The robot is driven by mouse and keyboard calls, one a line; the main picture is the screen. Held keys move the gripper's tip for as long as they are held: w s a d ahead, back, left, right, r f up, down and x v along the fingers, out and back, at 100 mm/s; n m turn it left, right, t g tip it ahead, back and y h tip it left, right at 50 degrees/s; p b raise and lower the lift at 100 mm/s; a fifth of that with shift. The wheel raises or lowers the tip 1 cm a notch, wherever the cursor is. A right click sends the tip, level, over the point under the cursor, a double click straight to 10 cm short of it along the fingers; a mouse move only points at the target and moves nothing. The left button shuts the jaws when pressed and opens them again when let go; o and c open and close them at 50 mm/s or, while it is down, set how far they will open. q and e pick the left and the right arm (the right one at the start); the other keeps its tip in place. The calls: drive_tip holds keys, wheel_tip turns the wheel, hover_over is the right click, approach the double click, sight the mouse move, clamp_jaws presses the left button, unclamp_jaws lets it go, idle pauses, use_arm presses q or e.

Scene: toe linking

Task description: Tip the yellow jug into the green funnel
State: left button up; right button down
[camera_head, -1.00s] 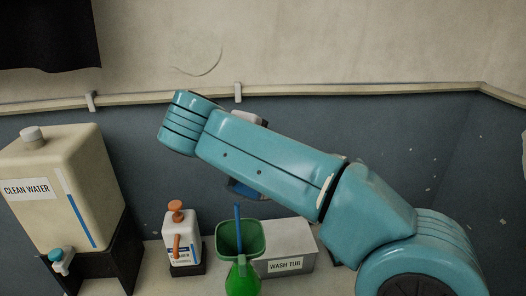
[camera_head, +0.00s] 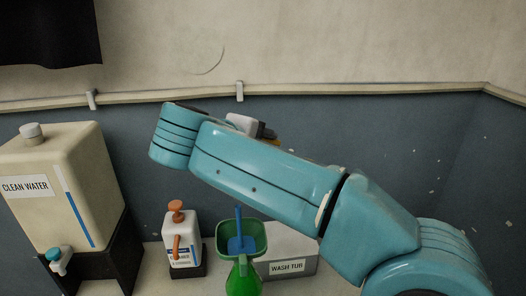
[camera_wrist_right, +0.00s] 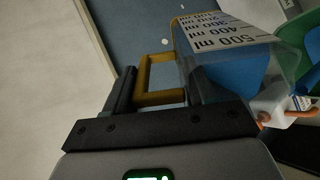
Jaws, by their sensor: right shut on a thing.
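The yellow jug is mostly hidden behind my right arm in the head view; only a sliver of yellow (camera_head: 276,142) shows. In the right wrist view the jug (camera_wrist_right: 235,45) has clear walls with ml marks, blue liquid inside and a yellow handle (camera_wrist_right: 144,72). It looks tilted. My right gripper (camera_wrist_right: 150,98) is shut on the handle. The green funnel (camera_head: 262,240) stands on a green bottle (camera_head: 243,280), below my arm. A blue stream (camera_head: 238,222) falls into it, and blue shows inside the funnel. It also shows at the right wrist view's edge (camera_wrist_right: 291,28). My left gripper is out of view.
A white bottle with an orange pump (camera_head: 180,240) stands just left of the funnel. The wash tub (camera_head: 290,268) is just right of it. A large clean water tank (camera_head: 70,190) on a dark stand is at the left. The wall is close behind.

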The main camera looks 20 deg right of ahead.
drive_tip(key=shift+s+a+h+b, duration=0.1)
drive_tip(key=shift+h+b, duration=0.2)
drive_tip(key=shift+b, duration=0.05)
drive_tip(key=shift+f, duration=0.1)
drive_tip(key=shift+s+a+f+t+h+b, duration=0.2)
drive_tip(key=shift+a+f+t+h+b, duration=0.15)
drive_tip(key=shift+b, duration=0.55)
drive_tip(key=shift+r+t, duration=0.1)
drive_tip(key=shift+t, duration=0.15)
drive_tip(key=shift+s, duration=0.1)
drive_tip(key=shift+s+a+f+t+h+b, duration=0.2)
drive_tip(key=shift+a+f+t+h+b, duration=0.25)
drive_tip(key=shift+b, duration=0.75)
